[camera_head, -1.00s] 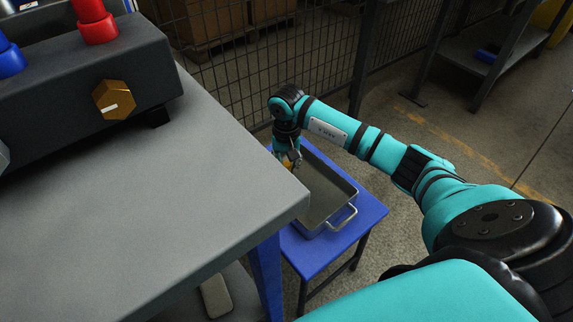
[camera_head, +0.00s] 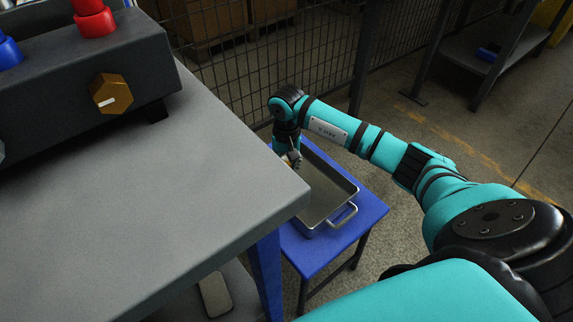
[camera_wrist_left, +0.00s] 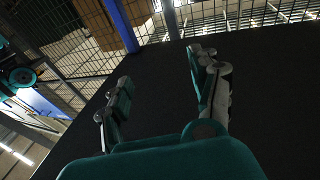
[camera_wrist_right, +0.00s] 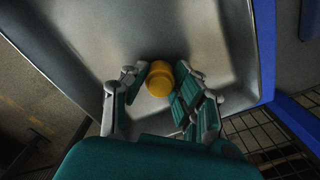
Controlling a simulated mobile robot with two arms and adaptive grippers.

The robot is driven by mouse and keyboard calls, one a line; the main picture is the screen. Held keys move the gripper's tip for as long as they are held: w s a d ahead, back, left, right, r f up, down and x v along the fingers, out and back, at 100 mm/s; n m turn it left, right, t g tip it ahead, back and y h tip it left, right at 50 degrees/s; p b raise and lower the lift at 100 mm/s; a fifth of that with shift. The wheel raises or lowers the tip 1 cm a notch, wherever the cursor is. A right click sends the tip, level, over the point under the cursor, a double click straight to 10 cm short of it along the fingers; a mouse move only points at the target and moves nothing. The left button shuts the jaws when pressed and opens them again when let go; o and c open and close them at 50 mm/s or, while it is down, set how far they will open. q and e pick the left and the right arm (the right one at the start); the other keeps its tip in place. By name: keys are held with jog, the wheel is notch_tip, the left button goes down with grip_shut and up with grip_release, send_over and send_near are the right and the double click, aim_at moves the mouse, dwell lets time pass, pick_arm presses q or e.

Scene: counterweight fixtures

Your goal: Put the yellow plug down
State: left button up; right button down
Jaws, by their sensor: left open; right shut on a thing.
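The yellow plug (camera_wrist_right: 159,79) is between the fingers of my right gripper (camera_wrist_right: 155,88), which is shut on it. In the right wrist view both sit over the inside of a grey metal tray (camera_wrist_right: 120,30); whether the plug touches the tray floor I cannot tell. In the head view my right gripper (camera_head: 292,160) is at the far left end of the tray (camera_head: 345,216), and the plug is mostly hidden there. My left gripper (camera_wrist_left: 165,90) shows only in the left wrist view, open and empty, with its fingers wide apart before a dark surface.
The tray stands on a small blue table (camera_head: 312,258) beside the grey workbench (camera_head: 130,210). A dark box (camera_head: 90,65) with a brass hexagonal knob (camera_head: 111,94) and red and blue fittings is on the bench. A wire fence (camera_head: 235,60) runs behind.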

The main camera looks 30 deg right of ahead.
jog(key=c, duration=1)
grip_release()
jog(key=shift+c, duration=0.2)
jog(key=shift+r, duration=0.2)
notch_tip(320, 180, up, 4)
jog(key=shift+w+r+p, duration=0.1)
jog(key=shift+r+p, duration=0.1)
jog(key=shift+p, duration=0.95)
pick_arm(q)
jog(key=s+a+f+g+y+p, duration=0.1)
jog(key=s+a+f+g, duration=0.1)
jog(key=s+f+g, duration=0.2)
jog(key=s+a+f+g+y, duration=0.2)
jog(key=f+g, duration=0.4)
jog(key=f, duration=0.5)
jog(key=shift+s+n+g+p, duration=0.3)
jog(key=shift+s+g+p, duration=0.1)
jog(key=shift+s, duration=0.45)
pick_arm(e)
notch_tip(320, 180, up, 8)
jog(key=shift+r, duration=0.2)
pick_arm(q)
jog(key=shift+a, duration=0.1)
